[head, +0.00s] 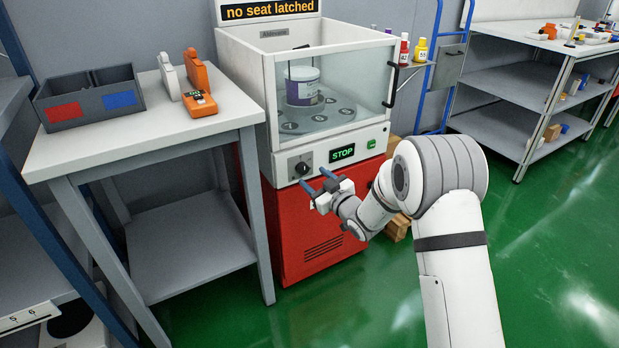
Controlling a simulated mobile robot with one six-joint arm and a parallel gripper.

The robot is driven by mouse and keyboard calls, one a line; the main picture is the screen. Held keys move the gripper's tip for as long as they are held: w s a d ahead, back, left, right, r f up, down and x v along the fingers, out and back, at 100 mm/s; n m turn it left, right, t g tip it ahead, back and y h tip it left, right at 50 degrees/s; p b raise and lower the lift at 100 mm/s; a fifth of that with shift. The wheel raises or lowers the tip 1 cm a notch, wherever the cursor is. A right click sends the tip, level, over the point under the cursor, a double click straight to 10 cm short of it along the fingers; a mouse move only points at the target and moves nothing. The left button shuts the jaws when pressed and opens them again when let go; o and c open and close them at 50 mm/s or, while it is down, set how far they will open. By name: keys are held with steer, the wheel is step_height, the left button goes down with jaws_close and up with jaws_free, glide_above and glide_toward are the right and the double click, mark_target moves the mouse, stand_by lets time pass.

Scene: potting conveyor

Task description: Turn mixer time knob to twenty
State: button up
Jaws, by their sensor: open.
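The mixer (320,95) is a white cabinet with a clear front window on a red base. Its round dark time knob (302,168) is on the front panel, left of a green display (343,152) that reads "STOP". The knob's setting is too small to read. My gripper (314,179) is open and empty, with two blue fingertips just below and in front of the knob. I cannot tell whether a fingertip touches the knob. A grey-purple can (303,88) stands inside the mixer behind the window. A sign (268,10) above reads "no seat latched".
A white table (140,128) at left holds a grey bin (92,112) with red and blue labels and an orange handheld device (199,103). Bottles (421,50) stand on a side shelf. A blue hand truck (433,70) and grey shelving (520,90) are at right. The green floor is clear in front.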

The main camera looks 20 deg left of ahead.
mark_target(304, 170)
steer(key=shift+b+x, duration=0.4)
steer(key=shift+x, duration=1.9)
steer(key=shift+c, duration=0.2)
